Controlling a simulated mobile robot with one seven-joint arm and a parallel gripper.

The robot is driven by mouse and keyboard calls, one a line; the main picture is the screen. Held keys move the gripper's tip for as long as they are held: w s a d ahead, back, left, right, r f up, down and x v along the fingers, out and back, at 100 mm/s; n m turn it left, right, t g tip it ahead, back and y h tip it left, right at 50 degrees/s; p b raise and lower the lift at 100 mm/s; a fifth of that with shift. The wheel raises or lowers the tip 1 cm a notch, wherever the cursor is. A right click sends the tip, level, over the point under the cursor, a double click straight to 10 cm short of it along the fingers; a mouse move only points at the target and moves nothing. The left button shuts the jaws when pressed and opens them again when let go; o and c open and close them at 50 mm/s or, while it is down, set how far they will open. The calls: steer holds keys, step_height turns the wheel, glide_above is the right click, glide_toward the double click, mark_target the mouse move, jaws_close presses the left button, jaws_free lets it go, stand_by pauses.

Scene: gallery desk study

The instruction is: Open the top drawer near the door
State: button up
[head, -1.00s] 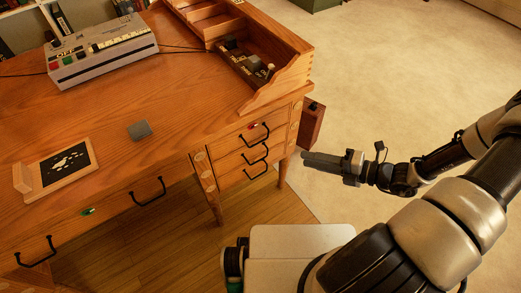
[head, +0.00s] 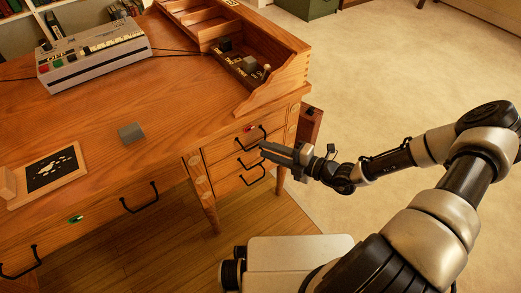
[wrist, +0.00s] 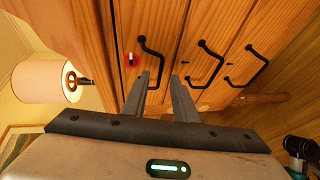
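The wooden desk (head: 120,95) has a stack of three small drawers at its right end, all shut. The top drawer (head: 222,146) has a black bar handle (head: 250,138) and a red mark beside it. In the wrist view the top drawer (wrist: 115,30) is leftmost, its handle (wrist: 160,66) just beyond the fingertips. My gripper (head: 266,151) points at the drawer fronts, close to the top and middle handles. In the wrist view its two fingers (wrist: 160,76) are apart with nothing held between them. I cannot tell whether they touch the handle.
The middle handle (wrist: 212,62) and bottom handle (wrist: 246,68) are close beside the fingers. A brown box (head: 311,125) stands behind the desk's right end. A grey device (head: 95,55), a grey block (head: 131,132) and a framed board (head: 50,172) are on the desktop. Open carpet lies right.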

steer(key=shift+x, duration=1.65)
jaws_close()
